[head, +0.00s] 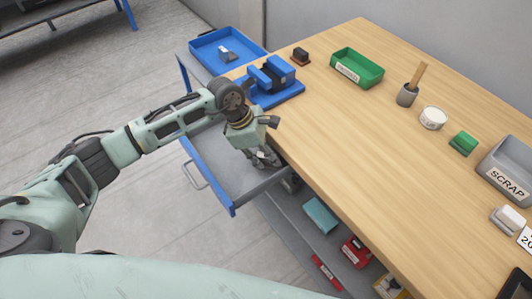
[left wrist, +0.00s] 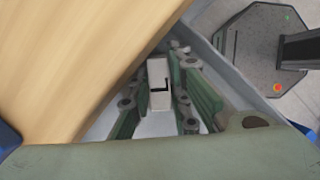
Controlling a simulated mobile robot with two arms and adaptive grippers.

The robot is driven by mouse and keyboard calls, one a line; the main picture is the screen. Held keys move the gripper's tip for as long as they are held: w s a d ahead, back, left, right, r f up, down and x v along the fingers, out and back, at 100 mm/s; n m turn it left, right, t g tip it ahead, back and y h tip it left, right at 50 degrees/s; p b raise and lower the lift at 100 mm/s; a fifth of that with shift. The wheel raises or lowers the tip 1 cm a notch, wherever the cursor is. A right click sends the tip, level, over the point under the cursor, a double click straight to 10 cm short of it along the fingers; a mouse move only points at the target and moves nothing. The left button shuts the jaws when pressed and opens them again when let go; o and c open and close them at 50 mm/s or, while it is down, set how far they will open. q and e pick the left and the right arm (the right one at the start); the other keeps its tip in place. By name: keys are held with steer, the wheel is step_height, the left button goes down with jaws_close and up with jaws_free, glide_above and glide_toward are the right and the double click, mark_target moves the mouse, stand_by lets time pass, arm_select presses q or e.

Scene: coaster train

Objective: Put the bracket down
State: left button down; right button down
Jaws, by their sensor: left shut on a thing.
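My left gripper (head: 265,160) reaches down over the open grey drawer (head: 220,170) under the table's left edge. In the left wrist view, its green fingers (left wrist: 160,92) stand on both sides of a pale block-like piece with a dark L-shaped mark, which I take to be the bracket (left wrist: 158,72). The gripper is shut on it. In the head view only a small pale bit of it shows between the fingers. I cannot tell whether it touches the drawer floor. My right gripper is in neither view.
A blue vise (head: 272,80) stands at the table corner above the drawer. A blue tray (head: 205,47) holding a grey metal piece (head: 227,54) is behind it. A green bin (head: 357,68) and scrap bin (head: 508,165) are on the table. The drawer's left part is bare.

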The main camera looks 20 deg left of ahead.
arm_select(q)
steer(key=shift+a+f, duration=0.1)
steer(key=c, duration=1.9)
jaws_free()
steer(key=shift+r, duration=0.3)
steer(key=shift+b+v, duration=0.95)
steer(key=shift+v, duration=4.95)
steer(key=shift+s, duration=0.1)
